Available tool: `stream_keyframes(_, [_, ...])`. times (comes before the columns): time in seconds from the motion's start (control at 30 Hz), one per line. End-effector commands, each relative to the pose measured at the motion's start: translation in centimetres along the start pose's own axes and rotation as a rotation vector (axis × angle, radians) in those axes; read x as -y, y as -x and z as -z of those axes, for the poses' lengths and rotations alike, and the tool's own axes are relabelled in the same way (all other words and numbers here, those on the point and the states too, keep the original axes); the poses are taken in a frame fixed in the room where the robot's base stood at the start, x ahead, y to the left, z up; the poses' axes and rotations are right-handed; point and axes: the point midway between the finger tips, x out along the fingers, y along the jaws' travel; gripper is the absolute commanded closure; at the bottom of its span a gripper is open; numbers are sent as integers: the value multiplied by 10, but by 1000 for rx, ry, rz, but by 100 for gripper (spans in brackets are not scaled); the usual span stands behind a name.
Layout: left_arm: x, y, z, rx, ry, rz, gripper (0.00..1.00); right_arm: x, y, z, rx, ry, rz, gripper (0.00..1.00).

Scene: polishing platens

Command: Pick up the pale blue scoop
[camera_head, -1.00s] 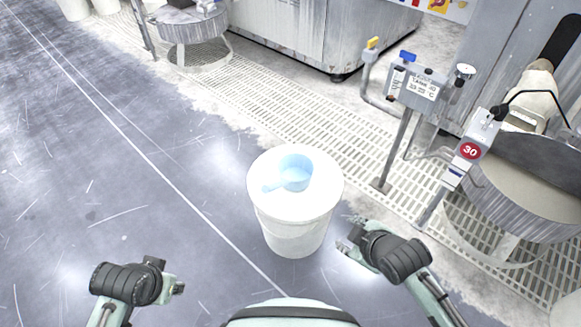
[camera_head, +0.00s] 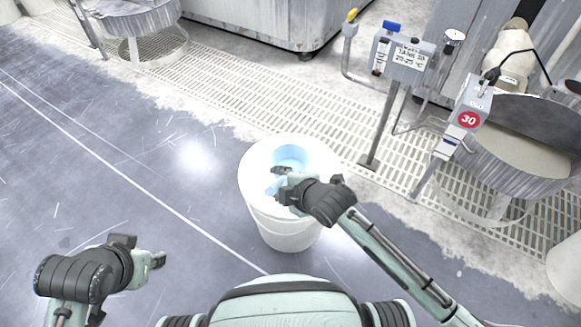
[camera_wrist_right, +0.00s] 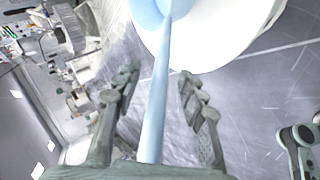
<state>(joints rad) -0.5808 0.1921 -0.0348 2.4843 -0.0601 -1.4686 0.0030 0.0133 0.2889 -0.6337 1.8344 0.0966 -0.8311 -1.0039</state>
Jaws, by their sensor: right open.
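The pale blue scoop (camera_head: 290,156) lies on the white lid of a round bucket (camera_head: 258,178). Its cup is at the back of the lid, and its handle points toward me, partly hidden by my right gripper (camera_head: 282,183). In the right wrist view the scoop's handle (camera_wrist_right: 155,100) runs between the two open fingers of my right gripper (camera_wrist_right: 158,85), with a gap on each side. Its cup is cut off at the top edge there. My left gripper (camera_head: 160,261) hangs over the floor at the lower left, away from the bucket; its finger gap is not clear.
A post with a grey label box (camera_head: 404,60) stands behind and right of the bucket. A round platen station with a red 30 sign (camera_head: 469,119) is at the right. Floor grating (camera_head: 250,95) runs behind. The floor on the left is clear.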

Motion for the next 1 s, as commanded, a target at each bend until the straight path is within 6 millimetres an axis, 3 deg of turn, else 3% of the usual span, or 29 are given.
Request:
stream_keyframes(0.23, [-1,0,3,-11,-1,-3,68,0,-2,0,1,0,1,59])
stream_keyframes(0.57, [-1,0,2,-10,0,-2,68,0,-2,0,1,0,1,99])
stream_keyframes(1.0, [-1,0,2,-10,0,-2,68,-1,-1,0,0,0,-1,100])
